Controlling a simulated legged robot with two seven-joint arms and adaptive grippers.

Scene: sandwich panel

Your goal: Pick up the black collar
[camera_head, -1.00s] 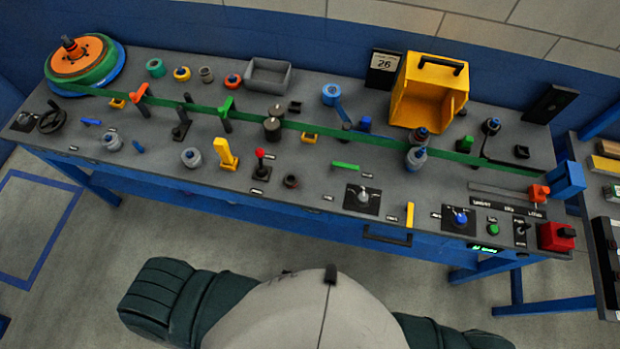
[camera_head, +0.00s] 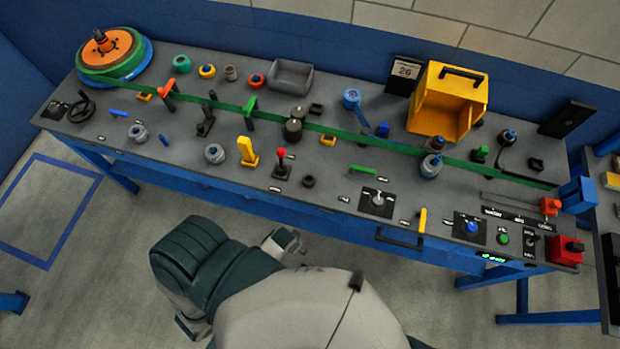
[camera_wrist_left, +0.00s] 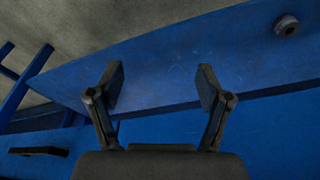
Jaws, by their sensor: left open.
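A small dark collar (camera_head: 308,181), which looks black, stands on the grey bench top near the front edge, just right of the red-knobbed lever. My left arm comes up in front of the bench, and a pale grey part at its end shows below the bench's front edge. The fingers are not clear there. In the left wrist view my left gripper (camera_wrist_left: 161,82) is open with nothing between its fingers. It faces blue bench surfaces. The collar is apart from it. My right gripper is not in view.
The grey bench (camera_head: 330,205) holds many fixtures. A red-knobbed lever (camera_head: 281,163) and a yellow upright part (camera_head: 247,152) stand left of the collar. A black dial plate (camera_head: 377,202) lies to its right. A long green strip (camera_head: 345,135) crosses behind it.

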